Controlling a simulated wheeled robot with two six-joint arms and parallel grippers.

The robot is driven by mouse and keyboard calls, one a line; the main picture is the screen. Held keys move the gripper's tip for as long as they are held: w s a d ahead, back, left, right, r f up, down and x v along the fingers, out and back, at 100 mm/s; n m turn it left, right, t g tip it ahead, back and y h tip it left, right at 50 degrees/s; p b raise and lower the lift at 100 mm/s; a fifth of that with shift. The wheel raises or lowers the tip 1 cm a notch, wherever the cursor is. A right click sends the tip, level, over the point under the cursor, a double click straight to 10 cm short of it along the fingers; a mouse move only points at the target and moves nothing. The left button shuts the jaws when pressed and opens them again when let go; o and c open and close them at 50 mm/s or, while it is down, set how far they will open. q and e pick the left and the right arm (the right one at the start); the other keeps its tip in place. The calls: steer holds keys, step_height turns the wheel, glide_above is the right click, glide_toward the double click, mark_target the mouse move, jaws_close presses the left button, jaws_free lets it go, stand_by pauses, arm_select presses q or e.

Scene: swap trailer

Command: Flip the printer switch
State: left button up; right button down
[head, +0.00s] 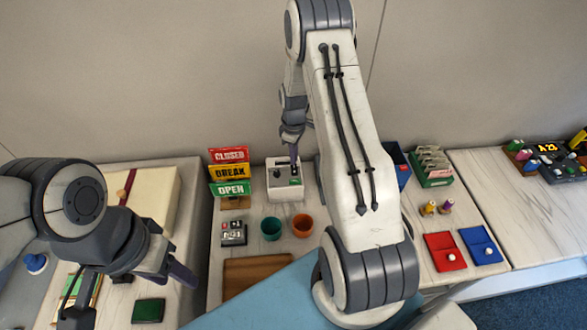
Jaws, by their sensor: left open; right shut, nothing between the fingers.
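A small white box, probably the printer (276,192), stands near the back wall, with dark and green details on its upper side. A small green part (295,182) on it may be the switch; its position is too small to tell. My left gripper (182,273) is open and empty at the lower left, over the left table, away from the box. Only part of its fingers shows clearly.
CLOSED, BREAK and OPEN signs (229,172) stand left of the box. A teal cup (271,228) and an orange cup (302,225) stand in front. A wooden tray (250,272) lies nearer. My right arm hides the area right of the box.

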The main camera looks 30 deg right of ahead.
steer(key=shift+f+b, duration=0.7)
steer(key=shift+f, duration=0.35)
stand_by(0.7)
steer(key=shift+r, duration=0.15)
steer(key=shift+r+p, duration=2.65)
steer(key=shift+r, duration=0.8)
